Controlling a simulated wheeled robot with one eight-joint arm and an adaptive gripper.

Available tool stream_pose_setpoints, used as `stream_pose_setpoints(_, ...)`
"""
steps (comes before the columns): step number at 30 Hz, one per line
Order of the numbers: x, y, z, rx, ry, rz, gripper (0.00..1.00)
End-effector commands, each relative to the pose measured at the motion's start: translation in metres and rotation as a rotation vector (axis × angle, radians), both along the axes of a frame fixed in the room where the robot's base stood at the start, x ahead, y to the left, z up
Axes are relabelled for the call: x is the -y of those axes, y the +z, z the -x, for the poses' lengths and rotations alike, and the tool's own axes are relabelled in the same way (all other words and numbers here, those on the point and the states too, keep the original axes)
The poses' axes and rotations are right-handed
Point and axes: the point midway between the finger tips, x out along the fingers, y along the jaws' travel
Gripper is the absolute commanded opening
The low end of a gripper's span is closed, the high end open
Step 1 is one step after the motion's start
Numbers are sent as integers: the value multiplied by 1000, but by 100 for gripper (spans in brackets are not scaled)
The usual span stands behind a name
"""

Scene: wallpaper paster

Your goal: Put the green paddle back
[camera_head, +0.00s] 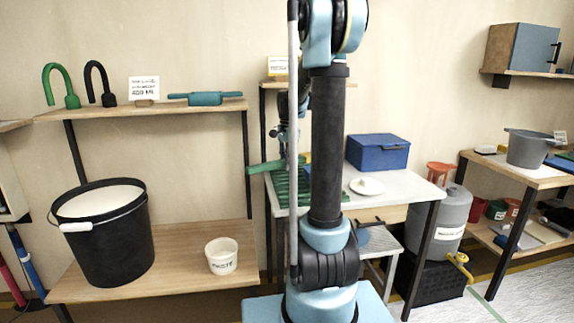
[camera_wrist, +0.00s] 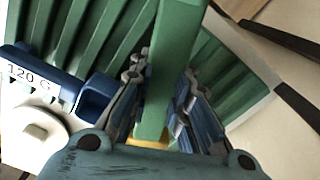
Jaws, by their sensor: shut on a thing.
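My gripper (camera_wrist: 163,92) is shut on the green paddle (camera_wrist: 173,60), with one finger on each side of it. In the head view the paddle (camera_head: 262,168) sticks out to the left of my arm, roughly level, at the left end of the table. The green slatted rack (camera_wrist: 112,32) lies beneath it in the wrist view. In the head view the rack (camera_head: 283,190) shows on the table, partly hidden by my arm. I cannot tell whether the paddle touches the rack.
A blue part labelled "120 G" (camera_wrist: 35,72) is close to my left finger in the wrist view. A white round piece (camera_head: 367,187) and a blue box (camera_head: 378,152) are on the table (camera_head: 402,190). A shelf with a black bucket (camera_head: 120,240) stands left.

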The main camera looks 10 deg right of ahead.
Motion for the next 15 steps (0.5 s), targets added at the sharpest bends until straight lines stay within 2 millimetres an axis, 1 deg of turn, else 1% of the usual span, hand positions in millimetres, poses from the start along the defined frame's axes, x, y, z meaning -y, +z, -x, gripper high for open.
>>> stream_pose_setpoints(8,0,-2,0,0,0,0,0)
stream_pose_setpoints(15,0,-7,0,0,0,0,0)
